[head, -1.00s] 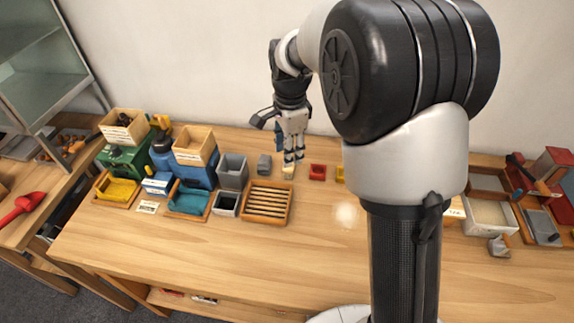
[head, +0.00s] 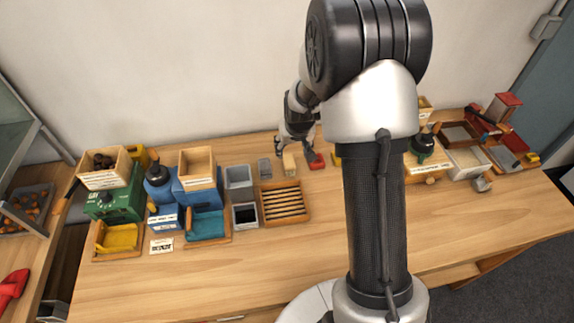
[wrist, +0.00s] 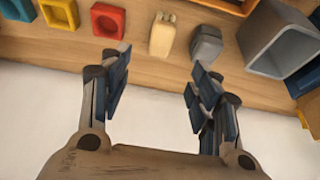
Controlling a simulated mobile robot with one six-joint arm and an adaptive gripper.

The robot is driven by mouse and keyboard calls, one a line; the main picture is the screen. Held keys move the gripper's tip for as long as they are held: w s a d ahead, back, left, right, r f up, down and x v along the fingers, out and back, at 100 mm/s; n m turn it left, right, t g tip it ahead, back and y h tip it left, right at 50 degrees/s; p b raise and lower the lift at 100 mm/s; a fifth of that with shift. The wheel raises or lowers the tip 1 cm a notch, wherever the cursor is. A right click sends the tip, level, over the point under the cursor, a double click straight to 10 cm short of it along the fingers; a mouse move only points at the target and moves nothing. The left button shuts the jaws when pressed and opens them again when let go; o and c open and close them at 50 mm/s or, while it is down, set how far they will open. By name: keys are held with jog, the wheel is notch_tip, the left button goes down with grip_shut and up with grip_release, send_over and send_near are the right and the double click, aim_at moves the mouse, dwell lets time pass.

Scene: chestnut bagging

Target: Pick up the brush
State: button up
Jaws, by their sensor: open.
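A pale wooden block-like piece (head: 289,163), with small notches at one end, stands on the table near the wall. It may be the brush, but I cannot tell for sure. It also shows in the wrist view (wrist: 162,36), near the top and beyond the gap between my fingers. My gripper (head: 297,150) is open and empty beside it, partly hidden behind my own arm. In the wrist view, the two blue-padded fingers of my gripper (wrist: 160,88) are wide apart, and nothing is between them.
A grey piece (head: 264,168) and a red holder (head: 315,161) flank the pale piece. A slatted wooden tray (head: 308,204) and grey bins (head: 239,176) stand to the left. A grey tool with a wooden handle (head: 481,184) lies at the right.

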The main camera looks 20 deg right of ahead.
aim_at(289, 161)
jog(key=b+x, duration=0.1)
jog(key=x, duration=0.7)
jog(key=shift+w+f, duration=0.15)
jog(key=shift+f, duration=0.1)
jog(key=b+x, duration=0.2)
jog(key=x, duration=0.3)
jog(key=shift+f, duration=0.15)
jog(key=shift+a, duration=0.1)
jog(key=shift+c, duration=0.4)
jog(key=c, duration=1.1)
